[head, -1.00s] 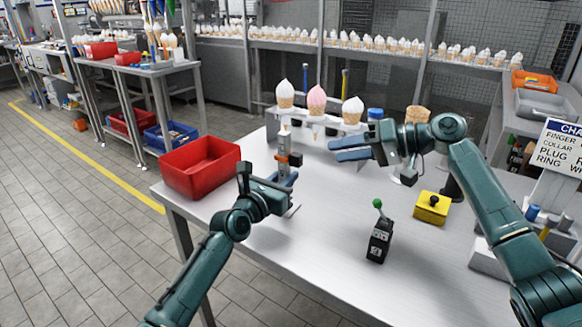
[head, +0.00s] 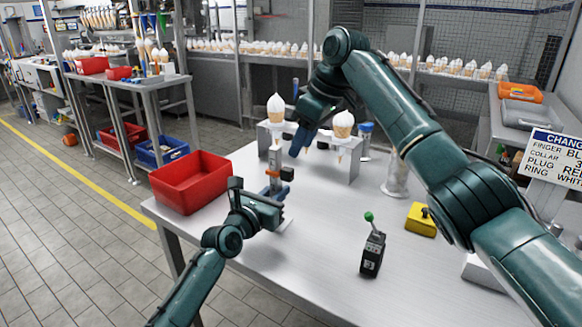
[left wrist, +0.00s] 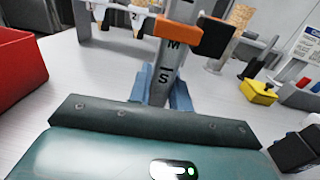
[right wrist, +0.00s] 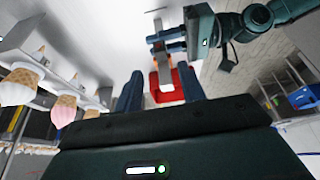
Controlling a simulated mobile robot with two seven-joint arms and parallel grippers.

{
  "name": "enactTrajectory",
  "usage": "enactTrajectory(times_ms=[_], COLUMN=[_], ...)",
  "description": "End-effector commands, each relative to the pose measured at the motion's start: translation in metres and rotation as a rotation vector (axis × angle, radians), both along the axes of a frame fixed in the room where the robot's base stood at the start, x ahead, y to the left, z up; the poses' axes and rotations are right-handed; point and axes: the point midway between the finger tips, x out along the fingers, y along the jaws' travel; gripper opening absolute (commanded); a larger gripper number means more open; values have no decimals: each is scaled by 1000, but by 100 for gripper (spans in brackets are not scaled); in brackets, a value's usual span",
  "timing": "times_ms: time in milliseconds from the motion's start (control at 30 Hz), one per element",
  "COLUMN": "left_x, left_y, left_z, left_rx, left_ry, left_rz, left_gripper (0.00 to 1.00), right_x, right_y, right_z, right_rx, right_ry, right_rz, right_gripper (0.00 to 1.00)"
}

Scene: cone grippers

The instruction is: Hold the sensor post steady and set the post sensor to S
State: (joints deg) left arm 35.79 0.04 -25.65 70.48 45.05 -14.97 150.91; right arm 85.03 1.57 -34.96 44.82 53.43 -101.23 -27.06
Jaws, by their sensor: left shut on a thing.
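The sensor post (head: 274,158) stands upright on the table. In the left wrist view it is a grey post (left wrist: 164,68) with the letters M and S. The post sensor, an orange block (left wrist: 188,36) with a black end, sits across the post just above M, with S lower down. My left gripper (left wrist: 158,94) is shut on the post below the sensor, around S; it also shows in the head view (head: 276,193). My right gripper (head: 299,145) is open and empty, above and behind the post in the head view. In the right wrist view its blue fingers (right wrist: 160,90) are apart.
A cone rack (head: 352,170) with ice-cream cones stands close behind the post and right gripper. A red bin (head: 191,181) is left of the post. A black box with a green knob (head: 372,252) and a yellow block (head: 421,219) stand to the right.

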Motion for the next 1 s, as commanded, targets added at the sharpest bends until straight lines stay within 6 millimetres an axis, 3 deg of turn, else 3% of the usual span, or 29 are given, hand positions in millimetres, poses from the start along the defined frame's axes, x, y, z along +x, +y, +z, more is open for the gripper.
enactTrajectory(times_ms=[200,400,800,1000], left_x=[0,0,0,0], left_y=[0,0,0,0], left_z=[0,0,0,0], left_rx=[0,0,0,0], left_ry=[0,0,0,0], left_rz=[0,0,0,0], left_gripper=[0,0,0,0], right_x=[8,14,15,15], right_y=[15,23,25,25], right_z=[-42,-63,-70,-70], right_rx=[0,1,2,2], right_ry=[2,0,0,0], right_rz=[1,0,0,-1], right_gripper=[40,40,40,24])
